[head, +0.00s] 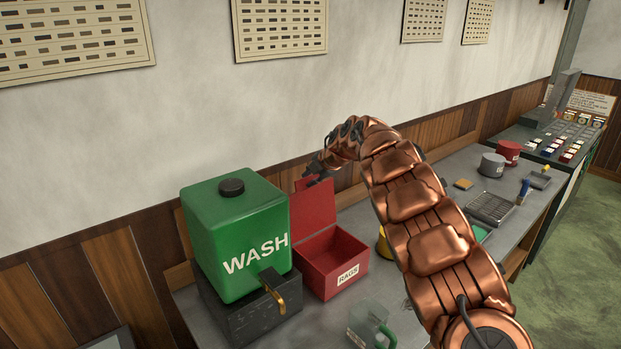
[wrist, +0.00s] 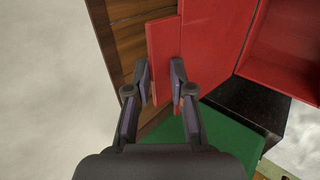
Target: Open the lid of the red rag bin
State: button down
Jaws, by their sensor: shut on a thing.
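The red rag bin (head: 347,262), with a RAGS label on its front, stands on the bench with its inside open to view. Its red lid (head: 311,218) stands up at the back of the bin, roughly upright. In the wrist view the lid (wrist: 205,45) runs up the middle, and part of the bin (wrist: 285,45) shows at upper right. My gripper (head: 314,180) is at the lid's upper edge. In the wrist view my gripper (wrist: 163,85) has a red strip at the lid's edge between its fingers and is shut on it.
A green WASH tank (head: 235,240) on a black block (head: 250,312) stands close to the left of the bin. A clear jug with a green handle (head: 371,325) is in front. A yellow object (head: 383,243) is right of the bin, partly behind my arm. The wall is close behind.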

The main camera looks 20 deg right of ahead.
jog(key=c, duration=1.3)
grip_release()
jog(key=shift+a+f, duration=0.15)
jog(key=shift+f, duration=0.2)
jog(key=shift+r, duration=0.1)
jog(key=shift+v, duration=0.85)
jog(key=v, duration=1)
jog(key=shift+s+r, duration=0.1)
jog(key=shift+r, duration=0.1)
